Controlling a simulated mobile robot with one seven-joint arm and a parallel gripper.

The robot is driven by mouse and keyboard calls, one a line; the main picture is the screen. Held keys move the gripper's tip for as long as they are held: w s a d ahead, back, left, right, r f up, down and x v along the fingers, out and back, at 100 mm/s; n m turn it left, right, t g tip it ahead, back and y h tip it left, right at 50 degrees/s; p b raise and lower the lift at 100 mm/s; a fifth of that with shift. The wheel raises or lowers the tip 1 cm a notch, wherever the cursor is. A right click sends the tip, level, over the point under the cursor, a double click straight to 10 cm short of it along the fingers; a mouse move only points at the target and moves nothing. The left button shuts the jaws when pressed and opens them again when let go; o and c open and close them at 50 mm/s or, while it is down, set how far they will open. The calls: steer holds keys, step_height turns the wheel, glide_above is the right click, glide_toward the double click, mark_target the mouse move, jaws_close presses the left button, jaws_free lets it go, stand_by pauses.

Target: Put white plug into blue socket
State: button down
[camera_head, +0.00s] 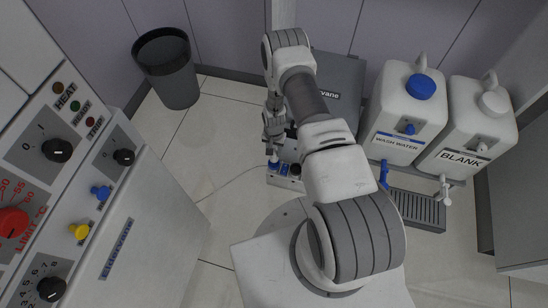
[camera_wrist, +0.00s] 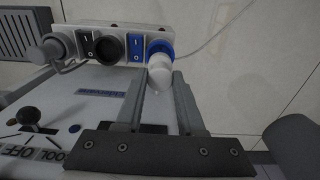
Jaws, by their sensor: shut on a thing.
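The white plug (camera_wrist: 160,72) is rounded and sits between my fingertips in the wrist view. My gripper (camera_wrist: 166,84) is shut on it. The blue socket (camera_wrist: 153,44) is a blue ring at the right end of a white socket strip (camera_wrist: 122,30). The plug overlaps the lower part of the ring, and I cannot tell whether it is seated in it. In the head view my gripper (camera_head: 273,138) points down over the strip (camera_head: 285,182), with the white plug (camera_head: 274,159) just below its fingers. The socket face is partly hidden by the plug.
The strip also has a dark socket (camera_wrist: 107,48), a blue switch (camera_wrist: 135,46) and a grey-white plug (camera_wrist: 58,47) at its left. In the head view a wash water can (camera_head: 405,110) and a blank can (camera_head: 468,125) stand right, and a control cabinet (camera_head: 95,190) left.

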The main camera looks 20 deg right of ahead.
mark_target(274, 157)
steer(key=shift+f+b, duration=0.9)
steer(key=shift+f, duration=1.05)
steer(key=shift+f, duration=0.2)
steer(key=shift+f, duration=0.15)
steer(key=c, duration=0.5)
jaws_free()
